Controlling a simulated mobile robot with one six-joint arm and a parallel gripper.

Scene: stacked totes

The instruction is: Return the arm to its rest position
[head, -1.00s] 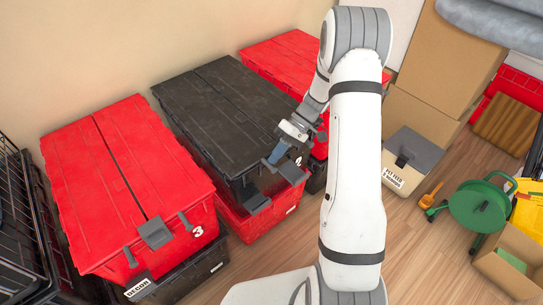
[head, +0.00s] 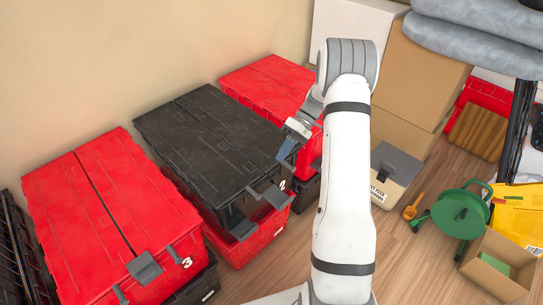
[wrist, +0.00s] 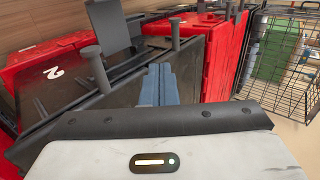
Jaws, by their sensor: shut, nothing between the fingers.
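My arm is bent, with its elbow high in the head view. My gripper (head: 285,158) hangs near the right front corner of the black-lidded tote (head: 205,140). Its blue-grey fingers (wrist: 158,84) are together and empty in the wrist view. The black tote sits on a red tote (head: 262,232). Whether the fingers touch the black tote cannot be told.
A red tote marked 3 (head: 115,215) stands at left, and another red tote (head: 275,85) stands behind. Cardboard boxes (head: 420,75), a green reel (head: 460,212) and an open box (head: 500,265) are at right. A wire crate (wrist: 285,65) shows in the wrist view. Some wooden floor is bare.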

